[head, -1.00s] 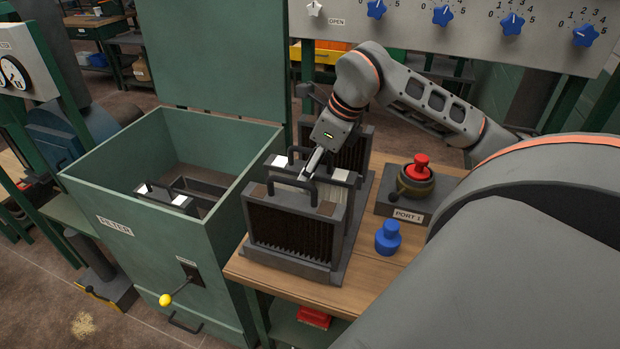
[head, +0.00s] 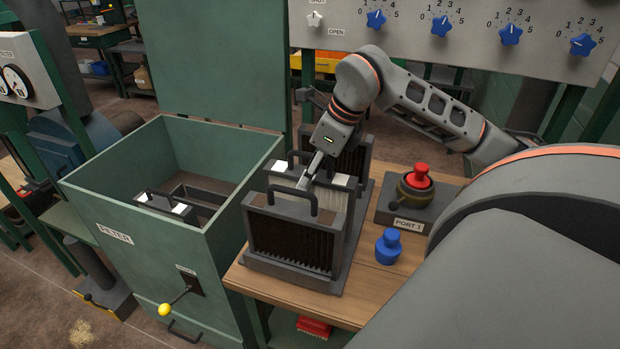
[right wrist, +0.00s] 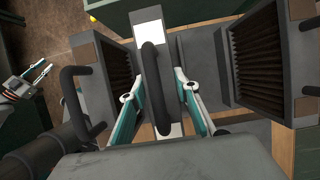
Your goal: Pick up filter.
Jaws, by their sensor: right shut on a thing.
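A white-pleated filter (head: 334,198) with white patches on its grey top stands between two dark-pleated filters in a grey rack. My right gripper (head: 304,184) reaches down to it and is shut on its dark top handle. In the right wrist view the filter's dark handle (right wrist: 154,85) runs between the teal fingers of my right gripper (right wrist: 160,97). The filter looks upright, and its lower part is hidden by the front dark filter (head: 290,242). What looks like my left gripper (right wrist: 30,75) shows small at the left edge of the wrist view; its jaw state is unclear.
An open green box (head: 110,205) labelled FILTER stands left of the rack, with a handled grey frame (head: 165,206) inside. A yellow-knobbed lever (head: 165,309) is on its front. A red knob (head: 420,174) at PORT 1 and a blue knob (head: 388,246) stand right of the rack.

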